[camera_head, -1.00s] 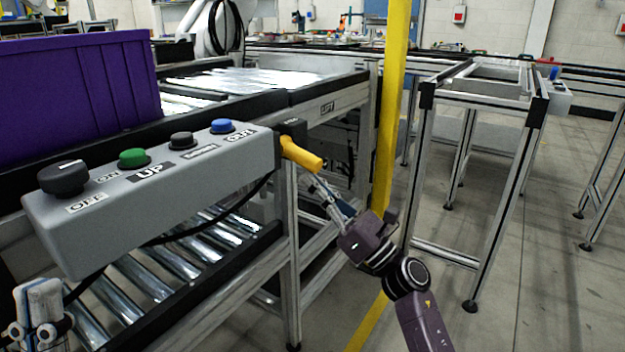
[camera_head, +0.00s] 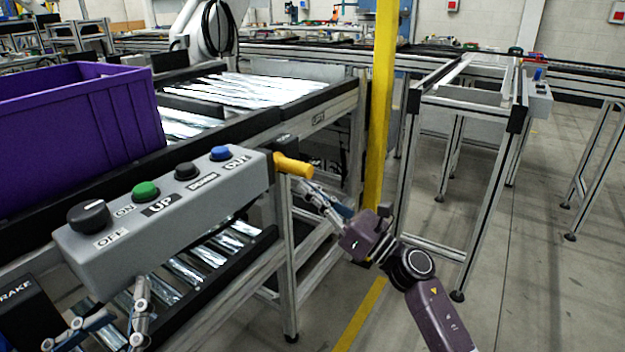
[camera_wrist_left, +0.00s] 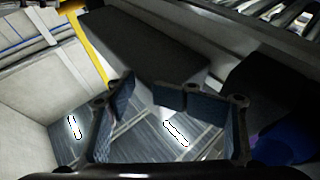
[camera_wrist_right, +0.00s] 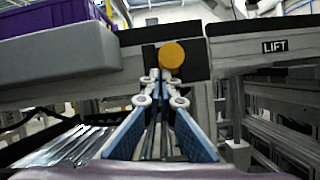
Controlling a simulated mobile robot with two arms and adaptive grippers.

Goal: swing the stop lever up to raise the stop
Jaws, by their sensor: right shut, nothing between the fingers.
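The yellow stop lever (camera_head: 293,166) sticks out from a black mount at the right end of the grey control box. It points right and slightly down in the head view. In the right wrist view its round yellow end (camera_wrist_right: 172,55) faces me. My right gripper (camera_head: 306,186) is shut and empty, its tips just under the lever; in the right wrist view the tips (camera_wrist_right: 160,77) sit right below the yellow end. I cannot tell whether they touch it. My left gripper (camera_head: 108,322) is open and empty at the lower left, below the control box; its fingers stand apart in the left wrist view (camera_wrist_left: 175,110).
The grey control box (camera_head: 170,222) carries a black knob and several buttons. A black box labelled BRAKE (camera_head: 25,312) is at the left edge. A purple crate (camera_head: 75,135) sits on the conveyor. A yellow post (camera_head: 379,110) stands behind my right gripper.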

